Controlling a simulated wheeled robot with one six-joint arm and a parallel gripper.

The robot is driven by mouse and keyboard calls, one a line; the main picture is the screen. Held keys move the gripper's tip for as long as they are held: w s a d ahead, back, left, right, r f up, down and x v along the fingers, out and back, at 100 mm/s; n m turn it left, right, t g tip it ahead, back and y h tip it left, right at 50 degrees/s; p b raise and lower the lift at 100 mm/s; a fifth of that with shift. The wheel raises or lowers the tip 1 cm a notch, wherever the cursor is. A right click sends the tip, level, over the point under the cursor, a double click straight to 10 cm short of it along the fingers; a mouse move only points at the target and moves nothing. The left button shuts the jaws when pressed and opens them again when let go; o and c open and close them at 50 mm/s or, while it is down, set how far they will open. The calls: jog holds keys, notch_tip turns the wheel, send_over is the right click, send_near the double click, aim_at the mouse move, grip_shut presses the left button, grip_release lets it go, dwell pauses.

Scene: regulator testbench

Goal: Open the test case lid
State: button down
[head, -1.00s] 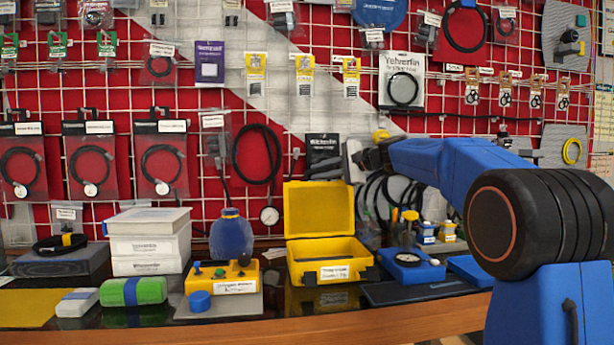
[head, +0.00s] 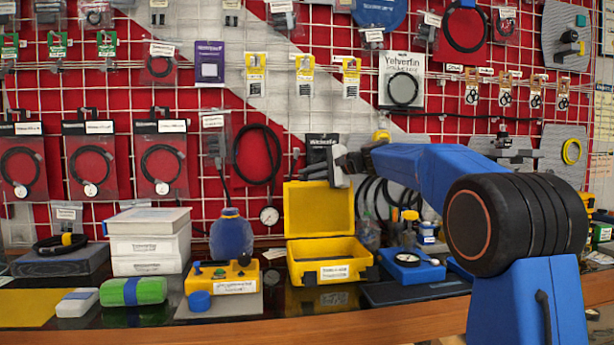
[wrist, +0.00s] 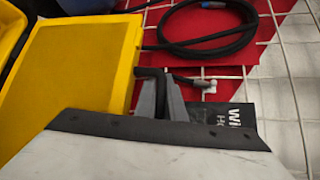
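The yellow test case (head: 345,273) stands on the bench with its lid (head: 318,215) open and about upright. The lid also shows at the left of the wrist view (wrist: 80,75).
A yellow control box (head: 222,277) and a blue rounded object (head: 231,236) stand left of the case. A blue gauge unit (head: 411,264) is to its right. A wire grid wall with hanging packages (head: 404,85) rises close behind.

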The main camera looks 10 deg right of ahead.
aim_at(305, 172)
jog(key=s, duration=0.1)
jog(key=s+r, duration=0.1)
jog(key=s, duration=0.2)
jog(key=shift+r, duration=0.25)
jog(key=shift+s, duration=0.1)
jog(key=shift+r, duration=0.1)
jog(key=c, duration=2.1)
grip_release()
jog(key=shift+s+r, duration=0.1)
jog(key=v, duration=1.7)
jog(key=shift+d+f, duration=0.15)
jog(key=shift+f, duration=0.1)
